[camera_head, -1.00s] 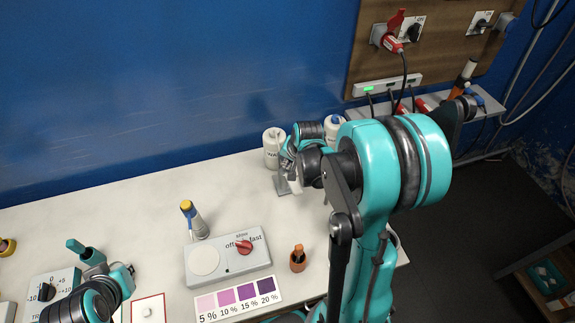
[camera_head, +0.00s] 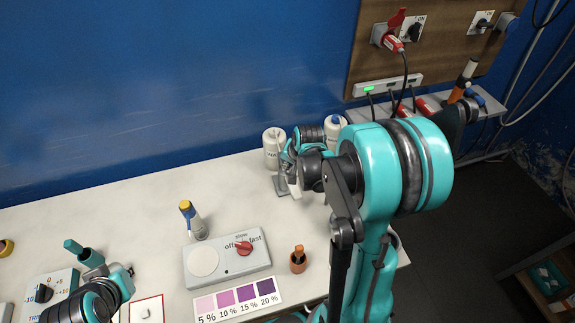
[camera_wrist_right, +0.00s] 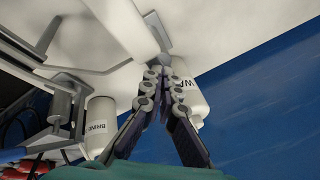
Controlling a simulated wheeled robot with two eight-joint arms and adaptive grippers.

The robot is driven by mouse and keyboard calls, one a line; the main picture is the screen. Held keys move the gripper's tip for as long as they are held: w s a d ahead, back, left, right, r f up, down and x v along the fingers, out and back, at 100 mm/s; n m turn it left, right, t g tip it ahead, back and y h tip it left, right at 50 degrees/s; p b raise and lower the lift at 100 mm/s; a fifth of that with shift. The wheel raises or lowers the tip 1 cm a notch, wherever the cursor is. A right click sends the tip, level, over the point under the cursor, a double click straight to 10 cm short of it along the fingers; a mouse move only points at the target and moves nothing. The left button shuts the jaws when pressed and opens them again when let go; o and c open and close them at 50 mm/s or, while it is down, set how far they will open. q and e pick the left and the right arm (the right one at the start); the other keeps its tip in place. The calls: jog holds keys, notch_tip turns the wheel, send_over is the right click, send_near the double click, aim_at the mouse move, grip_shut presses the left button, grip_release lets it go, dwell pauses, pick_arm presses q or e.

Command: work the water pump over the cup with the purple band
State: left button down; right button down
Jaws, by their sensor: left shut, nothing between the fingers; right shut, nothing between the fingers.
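The white bottle labelled as water (camera_head: 271,150) stands at the back of the table. It also shows in the right wrist view (camera_wrist_right: 190,94), close behind my right gripper. My right gripper (camera_wrist_right: 162,64) is shut, with nothing held, its tips at a pale narrow part above the bottle. In the head view my right gripper (camera_head: 290,172) is beside the water bottle, partly hidden by its own wrist. My left gripper (camera_head: 93,260) is shut and empty at the lower left, far from the bottle. I cannot make out a purple band on any cup.
A second white bottle (camera_head: 335,127), labelled brine in the right wrist view (camera_wrist_right: 100,124), stands to the right. The table's back left is clear.

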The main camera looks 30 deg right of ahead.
jog(key=shift+s+a+f+b, duration=0.1)
jog(key=shift+s+f+b, duration=0.15)
jog(key=shift+f+b, duration=0.3)
jog(key=shift+s+a+f+b, duration=0.1)
jog(key=shift+s+f+b, duration=0.15)
jog(key=shift+f+b, duration=0.3)
dwell(1.0)
dwell(0.3)
jog(key=shift+w+d+r+p, duration=0.1)
jog(key=shift+w+r+p, duration=0.15)
jog(key=shift+r+p, duration=0.45)
jog(key=shift+w+d+r+p, duration=0.1)
jog(key=shift+w+r+p, duration=0.25)
jog(key=shift+r+p, duration=0.35)
jog(key=shift+w+d+r+p, duration=0.1)
jog(key=shift+w+r+p, duration=0.3)
jog(key=shift+r, duration=0.55)
jog(key=shift+w+d+r+p, duration=0.1)
jog(key=shift+w+r+p, duration=0.2)
jog(key=shift+r+p, duration=0.4)
jog(key=shift+r, duration=0.1)
jog(key=shift+w+d+r+p, duration=0.1)
jog(key=shift+w+r+p, duration=0.2)
jog(key=shift+r+p, duration=0.35)
jog(key=shift+w+d+r+p, duration=0.1)
jog(key=shift+w+r+p, duration=0.25)
jog(key=shift+r, duration=0.55)
jog(key=shift+w+r+p, duration=0.3)
jog(key=shift+r+p, duration=0.15)
jog(key=shift+r, duration=0.35)
